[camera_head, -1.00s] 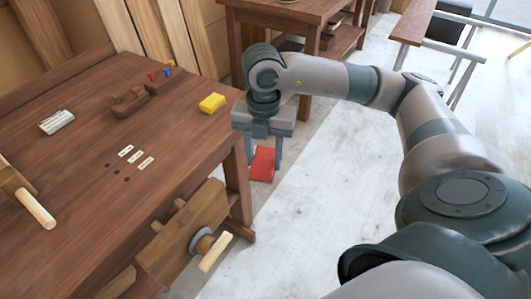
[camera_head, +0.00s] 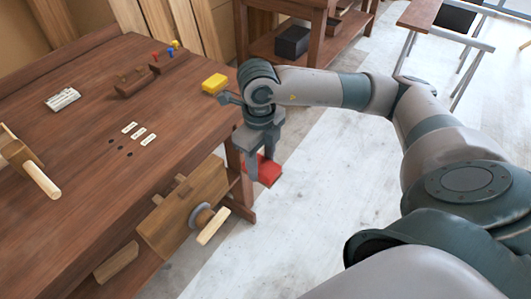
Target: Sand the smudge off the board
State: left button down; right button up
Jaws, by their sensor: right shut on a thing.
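My right gripper (camera_head: 262,160) is shut on a red block (camera_head: 268,172), which is tilted between the fingers. It hangs just off the right edge of the brown workbench (camera_head: 75,185), near its right legs. Part of the block is hidden by the fingers. I cannot make out a board with a smudge for certain. Three small dark spots (camera_head: 120,147) lie on the bench top beside three white labels (camera_head: 139,134). My left gripper is not in view.
A yellow block (camera_head: 214,83) sits at the bench's right back edge, close to my right wrist. A wooden rack (camera_head: 134,87), a white item (camera_head: 63,99) and a wooden vise (camera_head: 185,205) are on or at the bench.

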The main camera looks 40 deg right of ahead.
jog(key=n, duration=0.2)
jog(key=a+f+n, duration=0.1)
jog(key=shift+f+n, duration=0.25)
jog(key=shift+n, duration=0.15)
jog(key=n, duration=0.2)
jog(key=a+f+n, duration=0.1)
jog(key=f+n, duration=0.1)
jog(key=n, duration=0.1)
jog(key=shift+s+a+n, duration=0.2)
jog(key=shift+s+n, duration=0.1)
jog(key=s+a+f+n, duration=0.1)
jog(key=a+f+n, duration=0.2)
jog(key=n, duration=0.8)
jog(key=s+a+f+n, duration=0.1)
jog(key=a+f+n, duration=0.2)
jog(key=n, duration=0.9)
jog(key=shift+s+a+f, duration=0.2)
jog(key=shift+s+f, duration=0.2)
jog(key=shift+f, duration=0.45)
jog(key=shift+a, duration=0.1)
